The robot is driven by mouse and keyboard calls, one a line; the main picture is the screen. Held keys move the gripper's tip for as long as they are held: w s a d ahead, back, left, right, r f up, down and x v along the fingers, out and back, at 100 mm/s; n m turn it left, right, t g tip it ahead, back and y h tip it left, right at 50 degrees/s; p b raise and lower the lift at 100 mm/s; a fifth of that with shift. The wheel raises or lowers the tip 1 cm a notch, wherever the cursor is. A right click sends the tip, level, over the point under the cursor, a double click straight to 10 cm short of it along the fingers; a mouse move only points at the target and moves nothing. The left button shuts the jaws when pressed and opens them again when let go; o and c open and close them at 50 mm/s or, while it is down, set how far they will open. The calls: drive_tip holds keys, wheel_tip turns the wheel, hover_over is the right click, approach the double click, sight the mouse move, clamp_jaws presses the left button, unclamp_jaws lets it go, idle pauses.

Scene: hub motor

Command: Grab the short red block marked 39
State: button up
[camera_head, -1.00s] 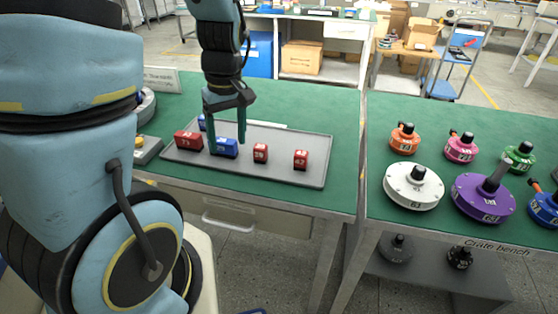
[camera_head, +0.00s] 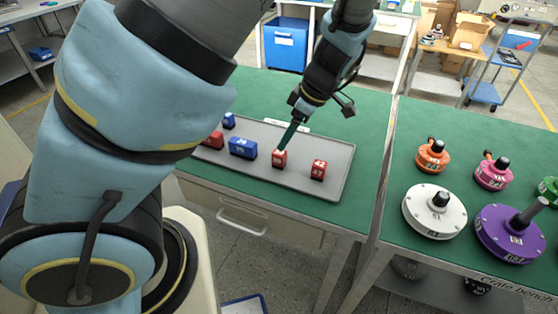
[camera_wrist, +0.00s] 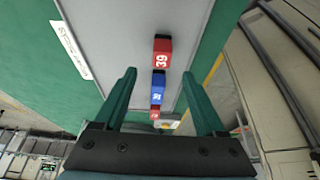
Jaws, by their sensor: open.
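The short red block marked 39 (camera_head: 279,158) stands on the grey tray (camera_head: 338,178), between a longer blue block (camera_head: 243,147) and another red block (camera_head: 318,170). In the wrist view the red 39 block (camera_wrist: 162,52) is just beyond the fingertips, near the middle between their lines, with the blue block (camera_wrist: 158,83) behind it. My gripper (camera_head: 287,143) is open and empty, pointing down at the 39 block; its green finger overlaps the block's top edge in the head view. I cannot tell the exact gap. Both fingers show in the wrist view (camera_wrist: 159,74).
Another red block (camera_head: 214,139) and a small blue block (camera_head: 229,121) are at the tray's left. The green tabletop (camera_head: 375,110) is clear behind the tray. A second table at right holds several hub motors, including a white one (camera_head: 432,212).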

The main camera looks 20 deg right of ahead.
sight(279, 152)
drive_tip(key=shift+s+p+x, duration=0.2)
drive_tip(key=shift+p+x, duration=0.8)
drive_tip(key=shift+x, duration=2.75)
clamp_jaws()
